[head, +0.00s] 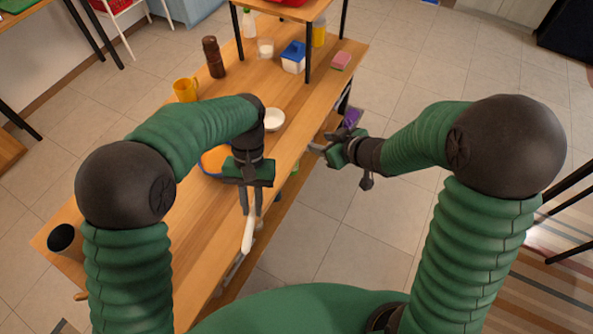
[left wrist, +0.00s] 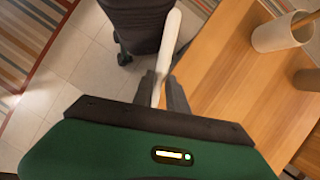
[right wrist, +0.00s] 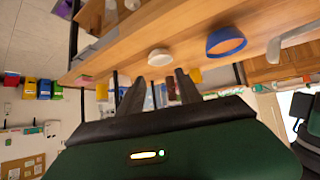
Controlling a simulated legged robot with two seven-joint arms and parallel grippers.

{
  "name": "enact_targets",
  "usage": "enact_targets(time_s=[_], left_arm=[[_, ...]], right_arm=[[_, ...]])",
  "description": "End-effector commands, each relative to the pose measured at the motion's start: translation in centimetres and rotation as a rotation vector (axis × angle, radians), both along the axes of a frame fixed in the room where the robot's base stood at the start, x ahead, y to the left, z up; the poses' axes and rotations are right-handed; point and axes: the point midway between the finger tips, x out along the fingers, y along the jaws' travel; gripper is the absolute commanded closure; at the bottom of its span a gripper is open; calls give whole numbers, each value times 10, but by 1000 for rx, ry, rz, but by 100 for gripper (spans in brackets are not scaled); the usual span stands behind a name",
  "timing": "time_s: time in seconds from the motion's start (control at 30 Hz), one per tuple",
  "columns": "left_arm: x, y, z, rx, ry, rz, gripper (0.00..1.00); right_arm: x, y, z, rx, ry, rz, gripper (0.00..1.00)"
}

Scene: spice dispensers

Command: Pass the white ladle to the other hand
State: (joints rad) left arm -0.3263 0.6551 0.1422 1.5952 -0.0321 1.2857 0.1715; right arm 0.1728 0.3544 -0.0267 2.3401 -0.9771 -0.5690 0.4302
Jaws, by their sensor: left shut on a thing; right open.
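The white ladle (head: 247,235) is in my left gripper (head: 251,208), which is shut on it near the table's right edge in the head view. The ladle's pale handle (left wrist: 171,45) rises between the fingers in the left wrist view. Its other end is hard to make out. My right gripper (head: 318,149) is open and empty, off the right side of the table and apart from the ladle. In the right wrist view the right fingers (right wrist: 160,88) stand apart with nothing between them.
A raised shelf (head: 290,12) stands at the back.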

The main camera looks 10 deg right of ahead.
Motion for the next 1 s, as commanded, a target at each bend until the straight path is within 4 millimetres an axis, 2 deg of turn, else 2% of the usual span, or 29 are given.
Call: enact_targets(time_s=[0.07,0.2,0.3,0.4,0.57,0.8,1.0], left_arm=[[0,0,0,0,-1,0,100],[-1,0,1,-1,-2,0,100],[-1,0,1,-1,-2,0,100],[-1,0,1,0,-1,0,100],[-1,0,0,0,-1,0,100],[-1,0,0,0,-1,0,100],[-1,0,1,0,-1,0,100]], right_arm=[[-1,27,-2,114,-32,160,58],[-34,67,0,328,-5,420,58],[-60,80,3,438,40,539,58],[-75,85,5,493,72,598,58],[-74,100,0,506,80,615,58],[-59,149,-20,506,80,616,58],[-48,182,-32,504,76,614,58]])
